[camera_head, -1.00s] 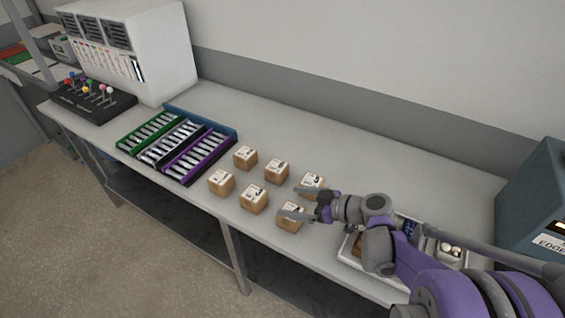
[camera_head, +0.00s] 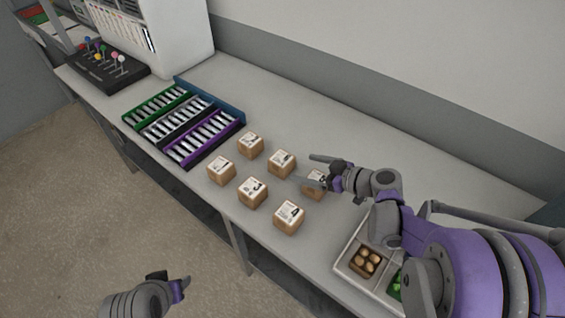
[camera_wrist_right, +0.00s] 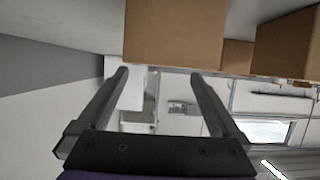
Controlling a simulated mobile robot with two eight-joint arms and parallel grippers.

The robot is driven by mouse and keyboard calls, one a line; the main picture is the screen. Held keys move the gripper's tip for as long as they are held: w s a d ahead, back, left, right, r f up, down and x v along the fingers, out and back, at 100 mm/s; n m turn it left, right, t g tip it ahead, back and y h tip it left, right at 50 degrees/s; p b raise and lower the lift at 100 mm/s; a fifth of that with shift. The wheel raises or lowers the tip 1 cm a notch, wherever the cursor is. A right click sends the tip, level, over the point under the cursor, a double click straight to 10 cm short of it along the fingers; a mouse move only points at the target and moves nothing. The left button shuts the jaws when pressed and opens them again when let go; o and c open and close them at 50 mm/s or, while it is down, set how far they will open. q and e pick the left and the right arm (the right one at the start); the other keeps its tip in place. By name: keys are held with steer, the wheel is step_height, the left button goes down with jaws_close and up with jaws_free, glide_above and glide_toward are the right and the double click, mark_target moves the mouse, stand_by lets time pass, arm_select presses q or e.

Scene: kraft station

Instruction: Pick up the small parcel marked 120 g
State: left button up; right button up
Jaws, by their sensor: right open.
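Several small brown parcels with white labels stand on the bench in two rows. The front row has a left parcel (camera_head: 221,173), a middle parcel (camera_head: 252,194) and a right parcel (camera_head: 288,218). The back row has a left parcel (camera_head: 250,147), a middle parcel (camera_head: 281,164) and a right parcel (camera_head: 316,187). I cannot read a 120 g mark. My right gripper (camera_head: 306,170) is open and empty at the back-right parcel, partly covering it. In the wrist view, a parcel (camera_wrist_right: 172,30) is just beyond the open fingers (camera_wrist_right: 159,76). My left gripper (camera_head: 180,287) is low at left, off the bench.
Green, white and purple racks (camera_head: 200,138) of silvery items lie left of the parcels. A divided tray (camera_head: 345,262) with brown round items is at the front right, under my right arm. A white cabinet (camera_head: 183,38) stands at the back left. Bare bench lies behind the parcels.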

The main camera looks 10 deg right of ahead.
mark_target(290, 165)
steer(key=x, duration=0.7)
steer(key=shift+s, duration=0.1)
steer(key=shift+s, duration=0.1)
steer(key=c, duration=1.3)
